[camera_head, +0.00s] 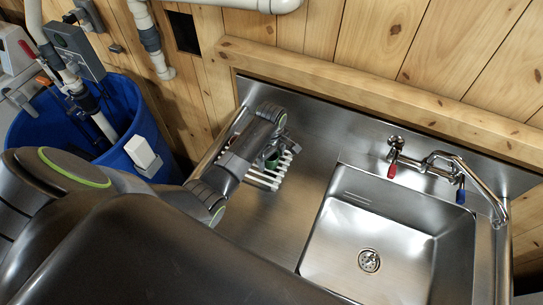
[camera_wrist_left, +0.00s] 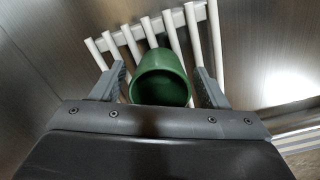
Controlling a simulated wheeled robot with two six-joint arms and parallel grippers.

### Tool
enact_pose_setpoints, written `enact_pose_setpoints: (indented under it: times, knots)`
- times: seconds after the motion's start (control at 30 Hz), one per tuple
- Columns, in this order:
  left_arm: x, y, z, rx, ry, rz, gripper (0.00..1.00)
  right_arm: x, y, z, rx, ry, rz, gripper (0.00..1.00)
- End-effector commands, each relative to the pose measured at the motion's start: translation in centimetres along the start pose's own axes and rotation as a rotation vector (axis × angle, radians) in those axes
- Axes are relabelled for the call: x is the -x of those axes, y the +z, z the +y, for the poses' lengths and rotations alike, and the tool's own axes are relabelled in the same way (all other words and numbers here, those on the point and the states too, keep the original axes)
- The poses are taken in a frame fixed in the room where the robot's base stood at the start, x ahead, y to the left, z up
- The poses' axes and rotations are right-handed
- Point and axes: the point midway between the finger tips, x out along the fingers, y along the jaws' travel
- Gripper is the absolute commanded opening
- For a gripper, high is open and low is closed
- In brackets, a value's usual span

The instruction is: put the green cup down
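The green cup (camera_wrist_left: 160,85) sits between the two fingers of my left gripper (camera_wrist_left: 161,72) in the left wrist view, its dark mouth facing the camera. A narrow gap shows between the cup and each finger, so the gripper looks open around it. White rack prongs (camera_wrist_left: 108,43) lie just behind the cup; I cannot tell whether the cup touches them. In the head view, a small part of the cup (camera_head: 272,161) shows beside my left gripper (camera_head: 275,152), mostly hidden by gripper and rack. My right gripper is not in view.
The white rack (camera_head: 264,181) is on the steel counter (camera_head: 262,222), left of the sink basin (camera_head: 362,238). A tap (camera_head: 436,160) with red and blue handles stands behind the basin. A wooden ledge and wall run along the back. A blue bin (camera_head: 118,122) stands at left.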

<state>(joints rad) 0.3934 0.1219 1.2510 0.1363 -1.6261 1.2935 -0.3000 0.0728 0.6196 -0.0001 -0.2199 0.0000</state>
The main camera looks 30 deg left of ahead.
Motion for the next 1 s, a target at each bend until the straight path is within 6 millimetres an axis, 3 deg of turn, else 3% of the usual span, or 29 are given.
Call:
enact_pose_setpoints:
  times: [0.27, 0.47, 0.93, 1.0]
  knots:
    - [0.1, 0.0, 0.0, 0.0, 0.0, 0.0, 0.69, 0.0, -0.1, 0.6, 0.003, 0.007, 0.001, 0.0]
    - [1.2, 0.0, 0.1, 0.0, 0.002, 0.001, 0.69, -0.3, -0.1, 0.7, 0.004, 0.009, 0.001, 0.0]
    - [10.0, -0.1, 0.1, -0.001, 0.006, 0.003, 0.69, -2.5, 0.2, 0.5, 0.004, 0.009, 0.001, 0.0]
    - [11.3, 0.0, 0.0, 0.0, -0.001, -0.001, 0.69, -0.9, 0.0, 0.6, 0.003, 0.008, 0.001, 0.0]
